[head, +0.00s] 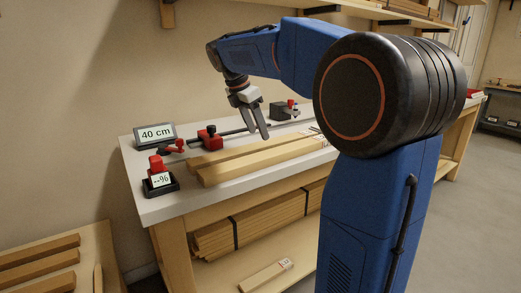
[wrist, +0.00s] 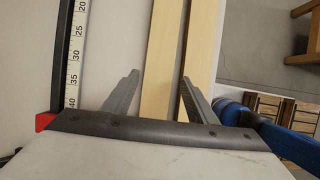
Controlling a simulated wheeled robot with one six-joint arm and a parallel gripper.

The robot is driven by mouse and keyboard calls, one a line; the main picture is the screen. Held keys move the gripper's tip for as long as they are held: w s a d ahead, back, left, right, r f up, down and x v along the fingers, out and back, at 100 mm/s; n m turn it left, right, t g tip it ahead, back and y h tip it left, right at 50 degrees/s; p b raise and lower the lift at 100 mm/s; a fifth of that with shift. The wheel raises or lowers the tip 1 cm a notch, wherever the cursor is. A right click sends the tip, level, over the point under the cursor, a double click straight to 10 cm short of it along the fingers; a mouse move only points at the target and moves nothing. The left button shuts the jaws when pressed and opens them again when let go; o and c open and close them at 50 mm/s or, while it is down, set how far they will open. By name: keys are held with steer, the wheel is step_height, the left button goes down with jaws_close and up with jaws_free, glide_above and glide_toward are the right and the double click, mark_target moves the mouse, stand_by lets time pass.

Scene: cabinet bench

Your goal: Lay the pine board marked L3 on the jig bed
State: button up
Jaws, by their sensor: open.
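Two long pale pine boards lie side by side on the white bench top in the head view, a rear one (head: 236,156) and a front one (head: 250,166). Labels show at their right ends, too small to read, so I cannot tell which is L3. My gripper (head: 258,136) is open and points down above the boards. In the wrist view my gripper (wrist: 160,78) has one board (wrist: 160,75) between its fingers in the picture; the other board (wrist: 202,40) runs behind the right finger. The jig's ruler rail (wrist: 70,65) and red stop (head: 210,138) lie behind the boards.
A 40 cm display (head: 156,134) and a red-topped device reading "--%" (head: 161,180) stand on the bench's left end. Strapped board bundles (head: 245,222) and a labelled short board (head: 265,275) lie on the lower shelf. A rack of boards (head: 40,262) stands lower left.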

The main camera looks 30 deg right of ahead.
mark_target(261, 144)
steer(key=f, duration=0.3)
steer(key=shift+d+f, duration=0.2)
steer(key=shift+f, duration=0.1)
steer(key=shift+w+d+f, duration=0.1)
steer(key=shift+d+f, duration=0.15)
steer(key=shift+f, duration=0.3)
steer(key=shift+r, duration=0.1)
steer(key=c, duration=1.3)
